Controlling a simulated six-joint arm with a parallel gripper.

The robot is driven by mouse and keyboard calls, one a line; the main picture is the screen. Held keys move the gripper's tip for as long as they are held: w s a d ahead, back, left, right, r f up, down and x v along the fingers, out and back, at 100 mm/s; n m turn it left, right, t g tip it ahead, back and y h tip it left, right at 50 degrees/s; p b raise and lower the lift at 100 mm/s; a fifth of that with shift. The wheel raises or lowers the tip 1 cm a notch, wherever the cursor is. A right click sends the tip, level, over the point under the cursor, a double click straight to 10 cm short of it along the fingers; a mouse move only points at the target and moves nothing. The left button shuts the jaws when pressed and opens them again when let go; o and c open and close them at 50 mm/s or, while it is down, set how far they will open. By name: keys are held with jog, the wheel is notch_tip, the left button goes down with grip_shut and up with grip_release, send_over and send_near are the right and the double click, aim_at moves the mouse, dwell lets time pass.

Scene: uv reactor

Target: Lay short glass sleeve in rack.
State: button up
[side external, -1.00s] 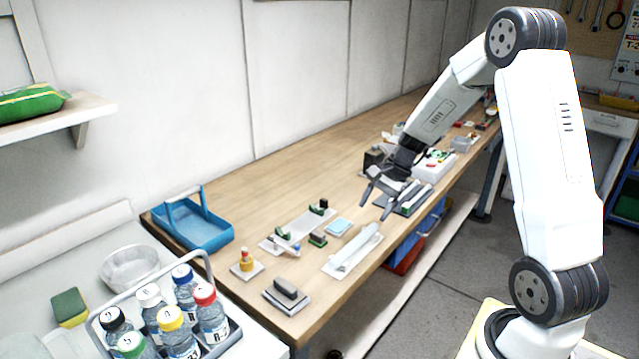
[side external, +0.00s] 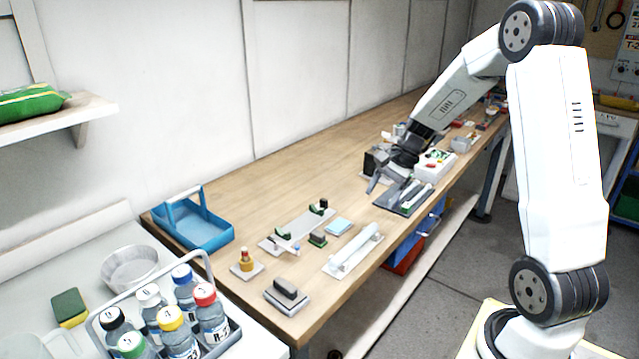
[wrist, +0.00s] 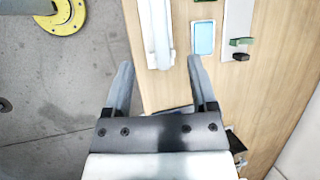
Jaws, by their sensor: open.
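My gripper (side external: 380,182) is open and empty, above the bench beside a dark tray (side external: 393,207) that holds pale tube-like pieces (side external: 418,195). Closer to the camera, a white rack-like tray (side external: 337,267) carries a long pale clear tube (side external: 356,247) lying lengthwise. In the wrist view the tube (wrist: 159,28) lies beyond my two spread fingers (wrist: 160,64), near the top edge, with nothing between the fingers. Which piece is the short glass sleeve I cannot tell.
A light blue pad (side external: 338,227) and a grey plate with green holders (side external: 300,230) lie left of the tube. A blue caddy (side external: 200,228) stands at the left end, and a white box with red and green parts (side external: 433,163) stands behind. Bare wood (side external: 290,180) lies along the wall.

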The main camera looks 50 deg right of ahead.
jog(key=s+a+f+n+h, duration=0.1)
jog(key=s+a+n, duration=0.3)
jog(key=a+n, duration=0.4)
jog(key=s+a+f+n+h, duration=0.2)
jog(key=s+a+n+h, duration=0.1)
jog(key=a+n, duration=0.6)
jog(key=s+a, duration=0.1)
jog(key=a, duration=0.1)
jog(key=shift+a+f+h, duration=0.15)
jog(key=shift+a+h, duration=0.15)
